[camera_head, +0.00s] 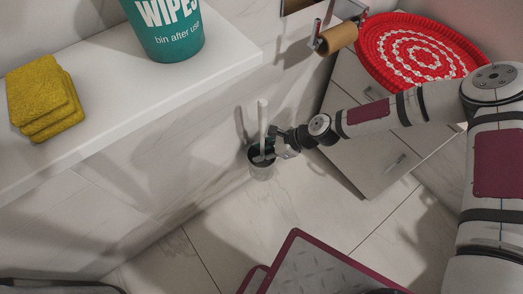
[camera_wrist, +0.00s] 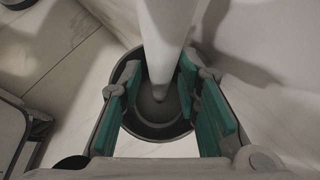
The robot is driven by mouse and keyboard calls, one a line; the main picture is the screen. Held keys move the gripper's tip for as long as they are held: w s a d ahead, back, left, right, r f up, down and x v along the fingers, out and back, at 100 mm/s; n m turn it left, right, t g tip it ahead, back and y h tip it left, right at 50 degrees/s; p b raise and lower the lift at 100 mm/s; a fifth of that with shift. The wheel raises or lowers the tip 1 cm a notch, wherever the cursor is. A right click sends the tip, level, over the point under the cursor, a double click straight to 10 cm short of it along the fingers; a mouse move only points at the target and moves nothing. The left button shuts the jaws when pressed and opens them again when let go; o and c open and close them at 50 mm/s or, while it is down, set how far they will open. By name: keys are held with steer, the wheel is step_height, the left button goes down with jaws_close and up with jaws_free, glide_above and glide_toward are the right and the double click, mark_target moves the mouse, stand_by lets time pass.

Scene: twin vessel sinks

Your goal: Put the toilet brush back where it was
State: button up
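The toilet brush shows as a white, upright handle (camera_head: 262,118) in the head view, beside the wall. Its lower end is in a round, dark-rimmed holder (camera_head: 261,172) near the floor. In the wrist view the white handle (camera_wrist: 162,35) comes down from the top and narrows into the holder (camera_wrist: 150,128). The brush head is hidden. My gripper (camera_head: 275,143) is at the holder's rim, reaching in from the right. In the wrist view my gripper (camera_wrist: 160,82) has its teal-padded fingers apart, one on each side of the handle, with gaps showing.
A white ledge (camera_head: 105,85) carries yellow sponges (camera_head: 45,98) and a teal wipes tub (camera_head: 165,35). A white cabinet (camera_head: 375,155) with a red round mat (camera_head: 415,48) stands right. A paper roll holder (camera_head: 338,37) is above. A maroon-edged panel (camera_head: 320,270) is in front.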

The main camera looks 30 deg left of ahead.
steer(key=p+v, duration=0.4)
steer(key=v, duration=0.8)
steer(key=shift+p, duration=0.4)
steer(key=shift+r, duration=0.15)
